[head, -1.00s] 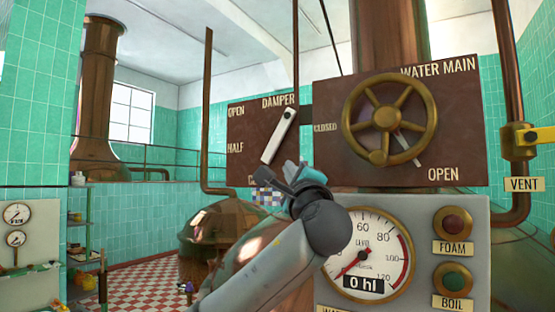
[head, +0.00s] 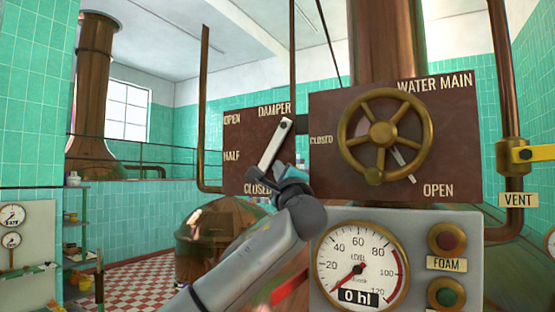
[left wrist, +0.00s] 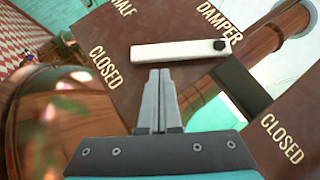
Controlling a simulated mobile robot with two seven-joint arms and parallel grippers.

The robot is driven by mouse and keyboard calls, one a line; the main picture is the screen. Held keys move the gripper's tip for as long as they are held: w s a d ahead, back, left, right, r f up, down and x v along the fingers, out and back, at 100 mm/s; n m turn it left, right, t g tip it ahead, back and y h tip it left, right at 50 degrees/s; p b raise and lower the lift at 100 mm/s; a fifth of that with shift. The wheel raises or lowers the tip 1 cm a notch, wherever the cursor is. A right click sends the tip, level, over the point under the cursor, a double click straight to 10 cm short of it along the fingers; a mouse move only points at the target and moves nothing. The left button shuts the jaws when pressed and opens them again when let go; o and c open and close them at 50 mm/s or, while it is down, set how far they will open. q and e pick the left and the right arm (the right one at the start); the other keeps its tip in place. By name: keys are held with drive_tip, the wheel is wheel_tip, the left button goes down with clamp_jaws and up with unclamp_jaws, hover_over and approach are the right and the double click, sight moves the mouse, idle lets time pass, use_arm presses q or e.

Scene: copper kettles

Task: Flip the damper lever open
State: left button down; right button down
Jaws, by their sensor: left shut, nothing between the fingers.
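The damper lever (head: 274,147) is a white bar on a dark red panel (head: 243,135) marked OPEN, HALF and CLOSED. It hangs from a dark pivot under the DAMPER label, its free end pointing down and left, between HALF and CLOSED. My left gripper (head: 281,172) is just below and right of that free end in the head view. In the left wrist view, my shut, empty fingers (left wrist: 159,73) point at the long side of the lever (left wrist: 175,53). The tips are close to it; whether they touch I cannot tell. My right gripper is not in view.
The water main panel (head: 455,130) with its brass wheel (head: 383,135) stands right of the damper panel. Below are a level gauge (head: 362,264) reading 0 hl and the FOAM (head: 447,239) and BOIL buttons. A copper kettle (head: 205,235) stands behind my left arm.

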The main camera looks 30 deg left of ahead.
use_arm(q)
drive_tip(key=shift+p+x, duration=0.4)
drive_tip(key=shift+x, duration=0.75)
drive_tip(key=shift+s, duration=0.1)
